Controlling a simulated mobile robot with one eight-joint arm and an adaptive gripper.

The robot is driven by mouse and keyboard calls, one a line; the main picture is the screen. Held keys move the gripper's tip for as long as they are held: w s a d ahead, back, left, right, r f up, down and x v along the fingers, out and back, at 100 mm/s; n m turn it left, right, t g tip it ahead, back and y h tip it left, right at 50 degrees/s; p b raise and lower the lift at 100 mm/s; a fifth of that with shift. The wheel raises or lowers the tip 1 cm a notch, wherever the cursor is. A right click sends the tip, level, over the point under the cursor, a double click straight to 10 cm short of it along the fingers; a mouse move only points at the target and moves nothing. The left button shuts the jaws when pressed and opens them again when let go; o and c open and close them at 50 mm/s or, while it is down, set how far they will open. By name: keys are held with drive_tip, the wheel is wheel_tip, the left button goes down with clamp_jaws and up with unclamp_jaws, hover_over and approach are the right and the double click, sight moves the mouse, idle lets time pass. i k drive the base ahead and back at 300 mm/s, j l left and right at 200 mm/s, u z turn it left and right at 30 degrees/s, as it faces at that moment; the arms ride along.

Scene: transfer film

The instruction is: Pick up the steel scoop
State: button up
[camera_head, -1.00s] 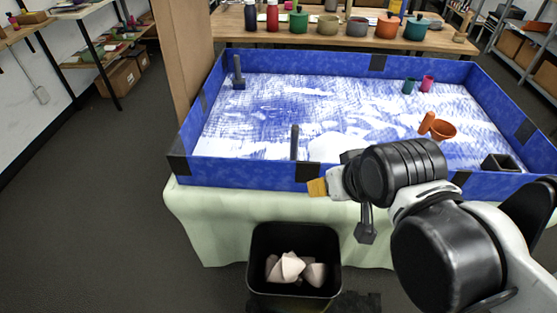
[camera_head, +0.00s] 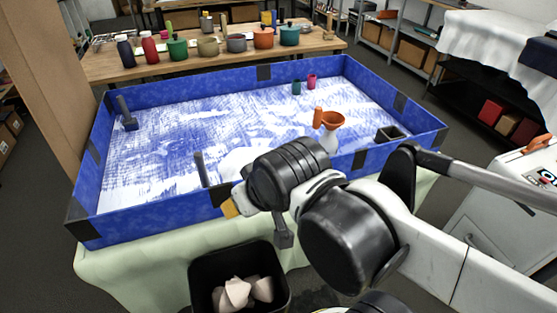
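I cannot clearly make out a steel scoop. Two dark grey upright pieces stand in the blue-walled tray (camera_head: 300,84): one with a block-like foot (camera_head: 127,113) at the far left, and a thin grey bar (camera_head: 200,169) near the front wall. Either might be a scoop handle, but I cannot tell. My arm reaches in from the lower right. My gripper (camera_head: 231,207) appears to be at its end, at the tray's front wall, with a yellowish tip showing. Its fingers are not clear, and I see nothing held.
A black bin (camera_head: 238,285) with pale chunks stands in front. Pots line the rear bench (camera_head: 110,67).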

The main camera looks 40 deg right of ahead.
sight(198, 158)
drive_tip(key=k+j+z, duration=0.55)
drive_tip(key=j+z, duration=0.15)
drive_tip(key=k+j+z, duration=0.2)
drive_tip(key=k+z, duration=0.15)
